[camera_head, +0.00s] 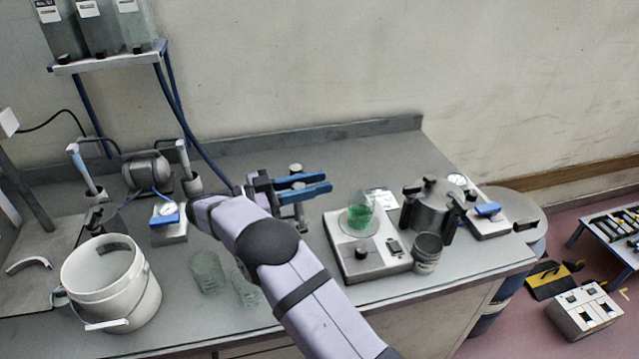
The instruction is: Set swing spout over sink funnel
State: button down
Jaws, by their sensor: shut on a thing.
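My gripper (328,182), with two blue fingers pointing right, is over the middle of the bench. It is shut on an upright metal post (297,168), whose rounded top shows above the fingers and whose lower part shows below them. The post may be the swing spout; I cannot make out an outlet. My arm and gripper hide what lies behind and left of the post. I cannot pick out a sink funnel.
Two empty glasses (207,272) and a white bucket (147,295) are at left. The back middle is clear.

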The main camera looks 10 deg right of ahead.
jog(key=shift+s+a+m+g, duration=0.1)
jog(key=shift+a+m+g, duration=0.45)
jog(key=shift+g, duration=0.35)
jog(key=shift+r, duration=0.15)
jog(key=c, duration=1.4)
grip_release()
jog(key=shift+c, duration=0.2)
notch_tip(320, 180, up, 10)
jog(key=p, duration=0.9)
